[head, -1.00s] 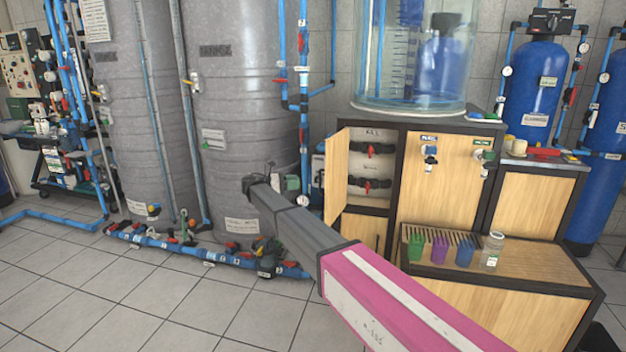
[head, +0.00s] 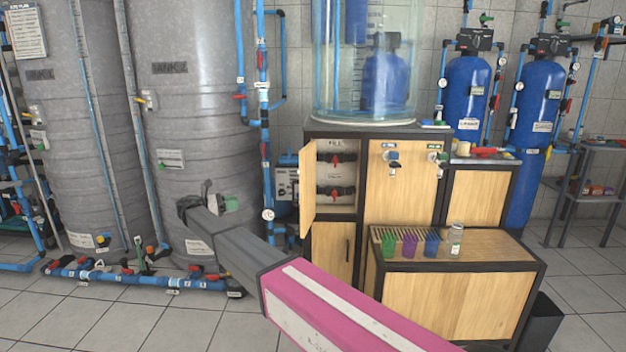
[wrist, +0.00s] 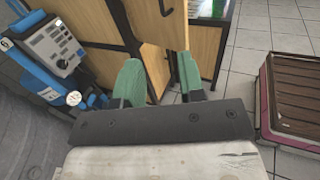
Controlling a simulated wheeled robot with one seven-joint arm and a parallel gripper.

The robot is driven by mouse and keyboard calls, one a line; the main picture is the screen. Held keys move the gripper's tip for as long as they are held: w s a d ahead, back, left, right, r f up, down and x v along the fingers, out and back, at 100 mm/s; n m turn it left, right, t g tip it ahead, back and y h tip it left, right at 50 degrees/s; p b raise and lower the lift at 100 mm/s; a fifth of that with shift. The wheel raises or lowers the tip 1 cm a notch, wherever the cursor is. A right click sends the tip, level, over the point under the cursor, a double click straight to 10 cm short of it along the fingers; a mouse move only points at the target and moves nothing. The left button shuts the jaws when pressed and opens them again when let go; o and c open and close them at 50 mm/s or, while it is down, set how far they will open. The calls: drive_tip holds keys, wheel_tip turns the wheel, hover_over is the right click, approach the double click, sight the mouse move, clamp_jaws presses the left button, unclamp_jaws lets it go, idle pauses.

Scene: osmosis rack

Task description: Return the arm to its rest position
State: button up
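My arm, with a pink and grey link, reaches across the head view from the lower right toward the grey tanks. My gripper (head: 218,200) is at its far end, in front of the right-hand tank, and its fingers are partly hidden there. In the wrist view my gripper (wrist: 158,85) shows two green fingers held apart. No object is held between them. Beyond the fingers are the wooden cabinet's edge and its open door, seen behind the gap; I cannot tell how close they are.
The cabinet (head: 400,210) has its small upper door (head: 308,190) swung open, showing two red-handled valves. Green, purple and blue cups and a clear jar (head: 455,240) stand on the low bench (head: 500,250). Blue pipes (head: 130,278) run along the floor by the tanks. Tiled floor is free in front.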

drive_tip(key=s+d+f+m+g+y, duration=0.25)
drive_tip(key=d+f, duration=0.35)
drive_tip(key=d, duration=0.6)
drive_tip(key=s+d+f+m+g+y, duration=0.1)
drive_tip(key=s+d+f+m+y, duration=0.3)
drive_tip(key=d, duration=0.7)
drive_tip(key=s+d+f+m+g+y, duration=0.1)
drive_tip(key=s+d+f+m+g, duration=0.1)
drive_tip(key=d+f, duration=0.75)
drive_tip(key=s+d+f+m+y, duration=0.2)
drive_tip(key=s+d+m+y, duration=0.2)
drive_tip(key=s+d+m, duration=0.3)
drive_tip(key=s+d+f+m+y, duration=0.2)
drive_tip(key=s+d+m+y, duration=0.3)
drive_tip(key=s+d, duration=0.6)
drive_tip(key=s+m+g, duration=0.1)
drive_tip(key=s+m, duration=0.1)
drive_tip(key=s, duration=0.1)
drive_tip(key=shift+d+f, duration=0.25)
